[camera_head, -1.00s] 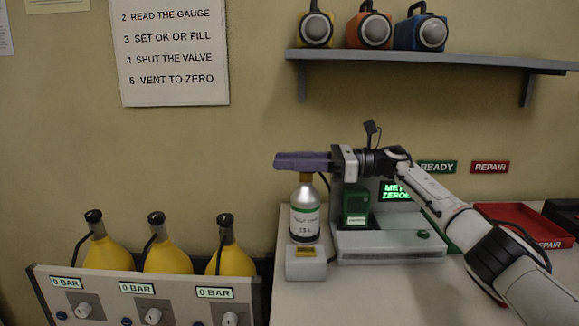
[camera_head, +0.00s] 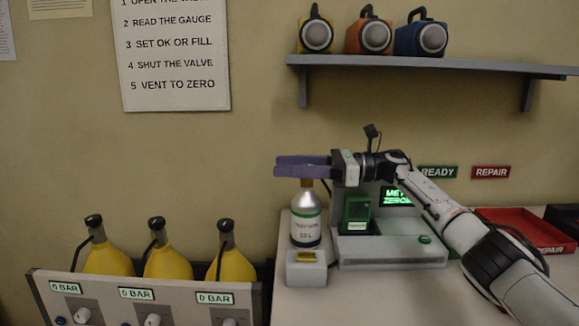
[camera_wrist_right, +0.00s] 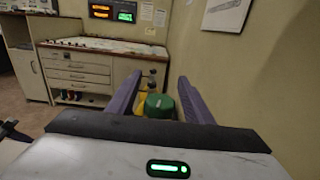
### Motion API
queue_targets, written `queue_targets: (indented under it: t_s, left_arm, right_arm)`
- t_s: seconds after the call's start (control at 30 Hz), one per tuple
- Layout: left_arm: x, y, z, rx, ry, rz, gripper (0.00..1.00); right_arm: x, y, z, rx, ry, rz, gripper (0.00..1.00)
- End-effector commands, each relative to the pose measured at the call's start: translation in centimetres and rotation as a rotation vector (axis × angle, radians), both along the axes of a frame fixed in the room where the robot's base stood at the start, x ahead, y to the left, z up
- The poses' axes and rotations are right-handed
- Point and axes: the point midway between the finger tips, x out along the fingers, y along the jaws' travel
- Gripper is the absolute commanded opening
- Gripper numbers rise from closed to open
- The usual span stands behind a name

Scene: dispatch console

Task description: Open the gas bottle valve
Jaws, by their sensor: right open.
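A small silver gas bottle (camera_head: 305,229) with a green band, a white label and a brass-coloured neck stands upright on the counter. My right gripper (camera_head: 303,167) is just above its neck, its two purple fingers apart and level, pointing left. I cannot tell whether they touch the neck. In the right wrist view the open fingers (camera_wrist_right: 160,100) stand either side of a round green object (camera_wrist_right: 159,107), which I cannot identify for sure. My left gripper is not in view.
Beside the bottle are a small grey box (camera_head: 306,270) and a meter stand (camera_head: 392,252) with a green screen. Several yellow bottles (camera_head: 167,262) stand in a rack with 0 BAR displays. A red tray (camera_head: 520,228) lies at right. A shelf (camera_head: 430,66) hangs above.

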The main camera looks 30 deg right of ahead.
Motion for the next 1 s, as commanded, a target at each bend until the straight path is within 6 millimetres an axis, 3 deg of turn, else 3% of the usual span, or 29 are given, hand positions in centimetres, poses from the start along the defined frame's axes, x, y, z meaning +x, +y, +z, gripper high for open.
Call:
queue_targets:
  t_s: [0.17,0.6,1.0]
  left_arm:
    - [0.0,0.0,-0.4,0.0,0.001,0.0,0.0]
    - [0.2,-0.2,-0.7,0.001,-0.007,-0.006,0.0]
    - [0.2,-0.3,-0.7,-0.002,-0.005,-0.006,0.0]
  right_arm:
    - [-0.9,-1.5,-0.2,0.0,0.001,-0.003,0.46]
    - [-5.0,-7.9,0.0,0.001,-0.001,-0.002,0.46]
    - [-5.5,-8.7,0.0,0.001,-0.001,0.0,0.46]
